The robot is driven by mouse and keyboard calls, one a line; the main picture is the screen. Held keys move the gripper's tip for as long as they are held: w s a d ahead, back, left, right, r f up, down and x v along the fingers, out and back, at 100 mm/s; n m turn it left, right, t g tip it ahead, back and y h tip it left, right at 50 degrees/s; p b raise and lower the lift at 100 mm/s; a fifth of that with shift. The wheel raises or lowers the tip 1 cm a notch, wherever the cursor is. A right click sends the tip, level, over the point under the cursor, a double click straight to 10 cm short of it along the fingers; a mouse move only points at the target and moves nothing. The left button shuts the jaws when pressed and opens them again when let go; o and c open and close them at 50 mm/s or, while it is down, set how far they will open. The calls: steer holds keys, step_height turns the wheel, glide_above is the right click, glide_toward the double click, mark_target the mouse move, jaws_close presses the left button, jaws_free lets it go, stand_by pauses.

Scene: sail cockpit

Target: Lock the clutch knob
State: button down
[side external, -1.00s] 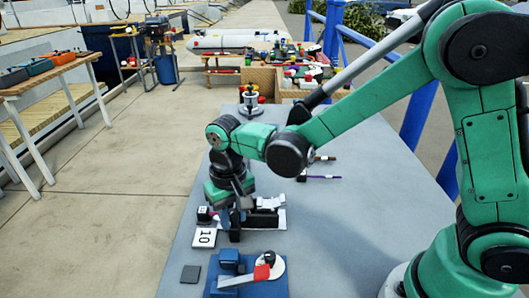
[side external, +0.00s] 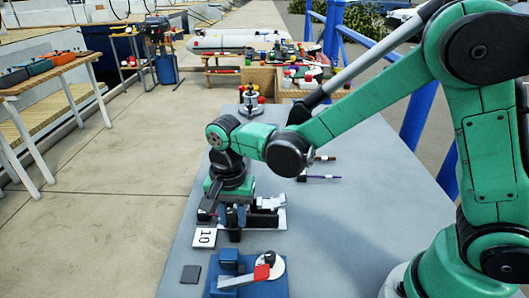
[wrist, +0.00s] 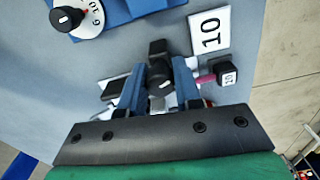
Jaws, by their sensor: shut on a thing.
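In the wrist view the black knob with a white mark (wrist: 159,79) sits between the two blue fingers of my gripper (wrist: 160,88), which is shut on it. I take this to be the clutch knob. It belongs to a low black and white fixture (side external: 266,218), over which my gripper (side external: 234,212) points down in the side view. The wrist view also shows the fixture's black block (wrist: 157,47) just beyond the knob. The fingers hide much of the fixture.
A white card marked 10 (side external: 204,237) lies beside the fixture. A blue device (side external: 228,262) with a white dial, black knob and red tab stands nearer the camera. A dark square pad (side external: 190,274) lies left of it. Pens (side external: 320,177) lie farther back; the right tabletop is clear.

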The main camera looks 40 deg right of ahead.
mark_target(232, 211)
steer(key=m, duration=0.4)
steer(key=c, duration=0.9)
jaws_free()
steer(key=shift+r, duration=0.1)
steer(key=shift+r, duration=3.4)
steer(key=s+d+n+t, duration=0.2)
steer(key=d+n, duration=0.1)
steer(key=n, duration=0.1)
steer(key=s+d+r+n+t, duration=0.1)
steer(key=s+d+n+t, duration=0.1)
steer(key=d+n, duration=0.2)
steer(key=s+d+r+n+t, duration=0.1)
steer(key=s+d+n+t, duration=0.1)
steer(key=n, duration=0.4)
steer(key=shift+s+d+r+t, duration=0.15)
steer(key=shift+d+r+t, duration=0.1)
steer(key=shift+d+t, duration=0.4)
